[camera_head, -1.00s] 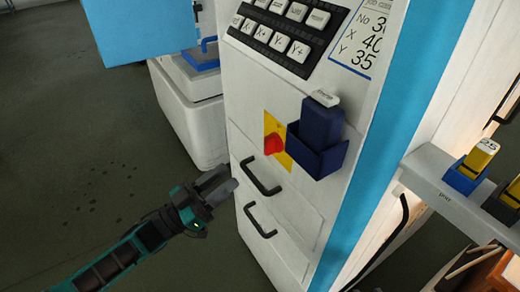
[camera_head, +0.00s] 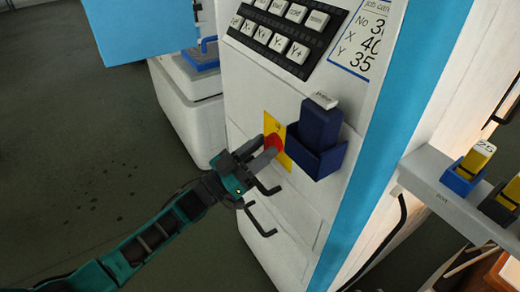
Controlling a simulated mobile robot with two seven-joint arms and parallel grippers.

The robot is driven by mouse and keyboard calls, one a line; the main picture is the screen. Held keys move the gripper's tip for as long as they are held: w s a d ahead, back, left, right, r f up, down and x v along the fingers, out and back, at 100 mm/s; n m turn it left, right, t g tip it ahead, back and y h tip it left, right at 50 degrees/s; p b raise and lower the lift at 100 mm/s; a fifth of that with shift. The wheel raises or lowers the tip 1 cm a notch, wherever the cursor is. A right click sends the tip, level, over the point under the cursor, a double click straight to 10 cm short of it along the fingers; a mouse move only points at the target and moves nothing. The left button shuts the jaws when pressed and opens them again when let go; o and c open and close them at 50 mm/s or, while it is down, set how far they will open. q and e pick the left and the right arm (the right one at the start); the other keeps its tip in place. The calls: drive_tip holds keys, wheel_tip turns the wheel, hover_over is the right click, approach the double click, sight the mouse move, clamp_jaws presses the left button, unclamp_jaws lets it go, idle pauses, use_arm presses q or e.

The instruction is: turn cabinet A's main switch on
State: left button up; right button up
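The main switch is a red knob (camera_head: 274,142) on a yellow plate (camera_head: 286,158) on the white cabinet front (camera_head: 250,100). My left gripper (camera_head: 267,146) has its fingertips at the knob, from the lower left. The two fingers look spread, with a gap between them, and the lower one overlaps part of the knob. I cannot tell whether they touch it. The knob's pointing direction is hard to make out. My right gripper is not in view.
A dark blue holder (camera_head: 318,140) sits just right of the switch. A keypad (camera_head: 285,28) is above. A grey shelf (camera_head: 430,172) with yellow blocks in holders juts out at the right.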

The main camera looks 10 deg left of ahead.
use_arm(q)
clamp_jaws()
drive_tip(key=shift+m, duration=0.6)
drive_tip(key=m+g+h+b, duration=0.1)
drive_tip(key=m, duration=0.1)
drive_tip(key=m+g+h+b, duration=0.1)
drive_tip(key=m, duration=0.2)
drive_tip(key=shift+a+f+m+g, duration=0.1)
drive_tip(key=shift+m+g, duration=0.2)
drive_tip(key=shift+g, duration=0.1)
drive_tip(key=m+g, duration=0.1)
drive_tip(key=m, duration=0.2)
drive_tip(key=m+g+b, duration=0.1)
drive_tip(key=m+g, duration=0.1)
drive_tip(key=m, duration=0.1)
drive_tip(key=shift+w+h, duration=0.1)
drive_tip(key=shift+h, duration=0.3)
drive_tip(key=m, duration=0.1)
drive_tip(key=m+g, duration=0.1)
drive_tip(key=m, duration=0.1)
drive_tip(key=m+g, duration=0.1)
drive_tip(key=m, duration=0.1)
drive_tip(key=shift+a+r+y, duration=0.1)
drive_tip(key=shift+r+y, duration=0.15)
drive_tip(key=shift+y, duration=0.05)
drive_tip(key=m+g+y, duration=0.1)
drive_tip(key=m, duration=0.3)
drive_tip(key=shift+p, duration=0.35)
drive_tip(key=shift+m, duration=0.4)
